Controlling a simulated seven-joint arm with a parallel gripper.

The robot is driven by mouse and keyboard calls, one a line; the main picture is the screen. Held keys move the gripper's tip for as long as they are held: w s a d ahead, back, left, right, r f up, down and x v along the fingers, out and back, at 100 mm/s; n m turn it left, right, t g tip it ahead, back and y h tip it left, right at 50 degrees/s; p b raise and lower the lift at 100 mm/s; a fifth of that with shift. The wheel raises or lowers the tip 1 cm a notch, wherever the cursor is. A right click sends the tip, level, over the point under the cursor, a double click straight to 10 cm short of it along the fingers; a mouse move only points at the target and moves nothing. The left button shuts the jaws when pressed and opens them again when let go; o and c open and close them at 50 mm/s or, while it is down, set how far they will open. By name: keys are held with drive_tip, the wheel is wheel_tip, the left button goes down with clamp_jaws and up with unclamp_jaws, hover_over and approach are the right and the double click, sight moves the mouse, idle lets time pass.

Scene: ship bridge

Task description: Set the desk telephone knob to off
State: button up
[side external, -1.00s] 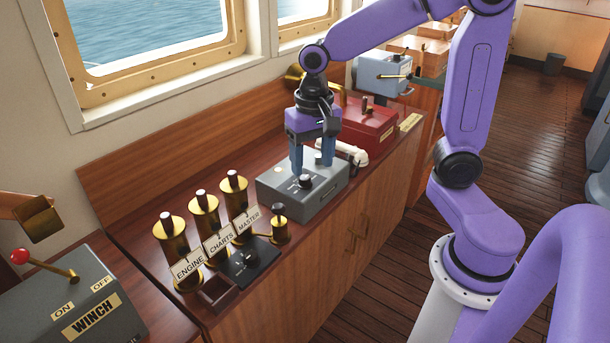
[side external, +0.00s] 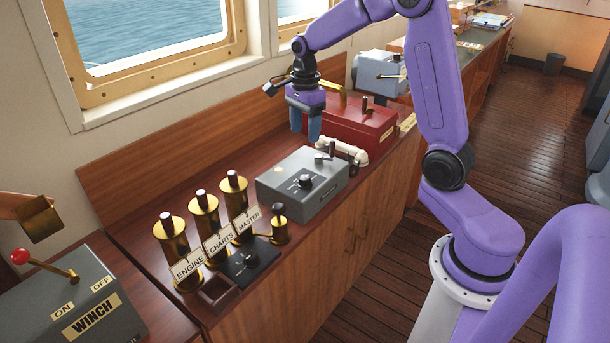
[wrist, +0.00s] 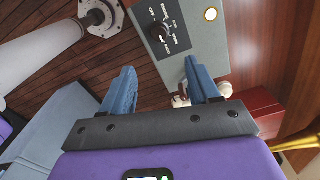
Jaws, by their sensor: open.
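The desk telephone appears to be the grey box (side external: 325,205) on the wooden counter, with a dark round knob (side external: 305,181) on its top. A white handset (side external: 345,151) lies at its far end. In the wrist view the knob (wrist: 157,30) sits on a dark dial plate with small white labels around it. My gripper (side external: 306,138) is open and empty, above and behind the box, clear of the knob. The wrist view shows both blue fingers (wrist: 159,70) apart with nothing between them.
A red box (side external: 350,122) with levers stands just beyond the telephone. Brass posts (side external: 204,222) labelled ENGINE, CHARTS and MASTER stand nearer, beside a black knob plate (side external: 250,260). A grey WINCH box (side external: 60,305) is at front left. Space above the telephone is free.

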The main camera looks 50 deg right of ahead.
sight(305, 177)
wheel_tip(305, 177, down, 15)
drive_tip(key=shift+r, duration=0.1)
idle(0.3)
drive_tip(key=c, duration=1)
drive_tip(key=shift+c, duration=0.2)
